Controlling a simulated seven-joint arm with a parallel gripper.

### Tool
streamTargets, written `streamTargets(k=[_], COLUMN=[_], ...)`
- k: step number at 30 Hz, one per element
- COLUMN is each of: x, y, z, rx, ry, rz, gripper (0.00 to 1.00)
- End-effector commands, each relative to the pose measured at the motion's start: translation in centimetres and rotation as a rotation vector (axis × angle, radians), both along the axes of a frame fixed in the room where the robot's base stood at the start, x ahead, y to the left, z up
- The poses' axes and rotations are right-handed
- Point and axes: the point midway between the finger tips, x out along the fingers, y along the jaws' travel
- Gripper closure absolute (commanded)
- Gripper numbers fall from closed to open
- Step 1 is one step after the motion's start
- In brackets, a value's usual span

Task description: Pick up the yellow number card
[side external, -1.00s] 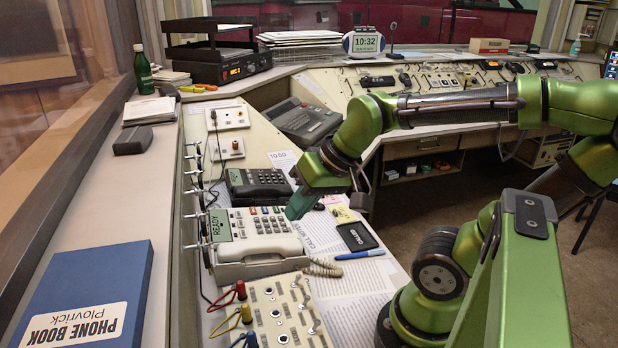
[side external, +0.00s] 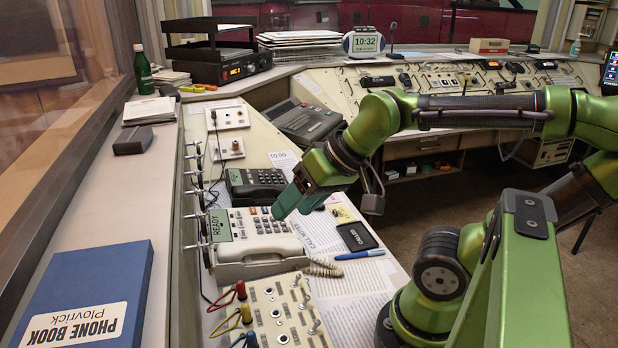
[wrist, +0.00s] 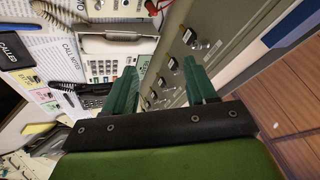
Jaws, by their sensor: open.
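The yellow number card (side external: 343,213) lies on the papers of the desk, just behind the black CALLED pad, in the side view. In the wrist view a small yellowish card (wrist: 29,77) shows at the left near that pad. My gripper (side external: 285,204) is above the keypad side of the light desk phone, to the left of the card and apart from it. In the wrist view my gripper (wrist: 160,66) has its two green fingers spread, with nothing held between them.
The light phone (side external: 255,238) and a dark phone (side external: 258,186) stand beside the card area. The CALLED pad (side external: 357,237) and a blue pen (side external: 360,254) lie in front of the card. A switch panel (side external: 285,315) with plugs is at the front.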

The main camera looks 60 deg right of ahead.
Motion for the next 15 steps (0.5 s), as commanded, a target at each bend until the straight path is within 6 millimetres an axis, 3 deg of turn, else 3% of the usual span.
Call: streamTargets(k=[1, 6, 15], x=[0.0, 0.01, 0.09], y=[0.0, 0.0, -0.41], z=[0.0, -0.01, -0.12], rx=[0.0, 0.0, 0.001], ry=[0.0, 0.0, 0.005], rz=[0.0, 0.0, -0.017], gripper=[0.36, 0.12, 0.12])
